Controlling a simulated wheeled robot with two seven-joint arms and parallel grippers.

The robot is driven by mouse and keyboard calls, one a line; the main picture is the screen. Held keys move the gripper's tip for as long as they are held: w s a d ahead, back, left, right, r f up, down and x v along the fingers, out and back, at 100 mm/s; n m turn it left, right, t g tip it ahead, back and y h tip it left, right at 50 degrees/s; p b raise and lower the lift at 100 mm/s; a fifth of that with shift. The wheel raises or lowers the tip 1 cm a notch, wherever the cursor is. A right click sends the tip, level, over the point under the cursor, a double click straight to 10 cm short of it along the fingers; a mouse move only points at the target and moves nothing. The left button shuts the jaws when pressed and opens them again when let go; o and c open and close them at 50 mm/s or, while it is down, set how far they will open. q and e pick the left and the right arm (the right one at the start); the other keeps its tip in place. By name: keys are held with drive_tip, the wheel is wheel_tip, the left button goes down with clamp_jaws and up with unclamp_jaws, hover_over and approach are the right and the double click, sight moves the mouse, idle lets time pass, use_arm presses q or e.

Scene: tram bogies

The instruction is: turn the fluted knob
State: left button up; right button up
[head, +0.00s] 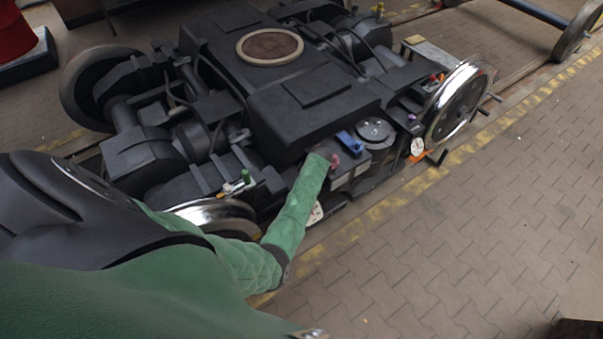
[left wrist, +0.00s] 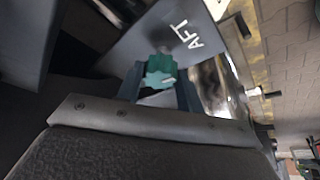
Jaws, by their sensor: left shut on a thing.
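The fluted knob (left wrist: 160,70) is teal with a ribbed rim and shows in the left wrist view, in front of a grey plate (left wrist: 160,40) marked AFT. My left gripper (left wrist: 159,88) has a dark finger on each side of the knob and is shut on it. My right gripper is in neither view.
A pink-red fitting (head: 335,161) and a blue block (head: 350,141) sit close to the arm's end. A green-topped fitting (head: 246,177) stands to its left. A shiny wheel (head: 460,103) is at right.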

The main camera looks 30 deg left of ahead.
use_arm(q)
drive_tip(key=shift+a+n+g+b, duration=0.1)
drive_tip(key=shift+n+g+b, duration=0.2)
drive_tip(key=shift+n, duration=0.5)
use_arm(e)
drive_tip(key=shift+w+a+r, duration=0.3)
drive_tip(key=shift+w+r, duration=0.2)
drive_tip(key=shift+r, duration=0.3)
use_arm(q)
drive_tip(key=o, duration=1)
drive_tip(key=shift+w+r, duration=0.1)
drive_tip(key=shift+r, duration=0.15)
drive_tip(key=s+b+v, duration=0.1)
drive_tip(key=b+v, duration=0.1)
drive_tip(key=v, duration=0.5)
drive_tip(key=shift+w+r, duration=0.15)
drive_tip(key=shift+w, duration=0.3)
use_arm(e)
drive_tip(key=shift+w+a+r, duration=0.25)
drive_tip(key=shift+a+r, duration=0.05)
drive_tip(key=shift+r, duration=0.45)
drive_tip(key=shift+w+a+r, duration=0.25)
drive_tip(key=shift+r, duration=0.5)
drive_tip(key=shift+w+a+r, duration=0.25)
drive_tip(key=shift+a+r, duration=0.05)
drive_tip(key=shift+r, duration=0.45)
